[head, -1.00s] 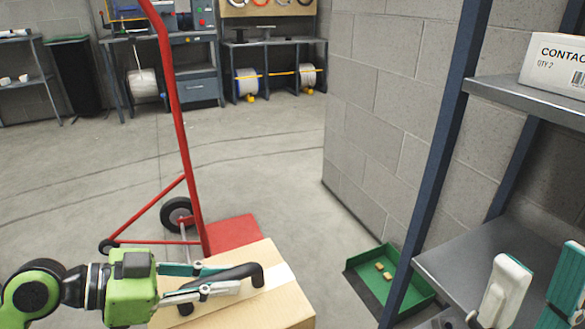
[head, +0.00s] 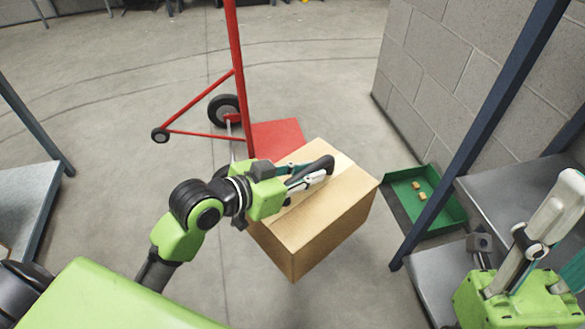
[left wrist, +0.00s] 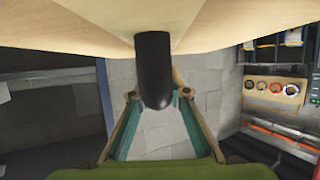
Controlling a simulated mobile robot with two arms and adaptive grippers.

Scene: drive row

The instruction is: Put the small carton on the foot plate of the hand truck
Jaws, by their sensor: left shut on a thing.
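The small carton (head: 330,222) is a brown box with a black handle (head: 318,170) on top. My left gripper (head: 308,178) is shut on that handle. The carton seems to hang above the floor, its underside hidden. The red hand truck (head: 233,85) stands behind it, with its red foot plate (head: 280,137) flat and its near part hidden by the carton. In the left wrist view the carton (left wrist: 220,22) fills the top and the handle (left wrist: 153,70) sits between the fingers. My right gripper (head: 562,232) is empty at the right edge, its fingers apart.
A green tray (head: 440,208) with small tan blocks lies right of the carton, beside a blue-post rack (head: 482,125) with grey shelves. A grey block wall (head: 465,85) stands behind. Another shelf (head: 22,195) is at left. Floor left of the truck is clear.

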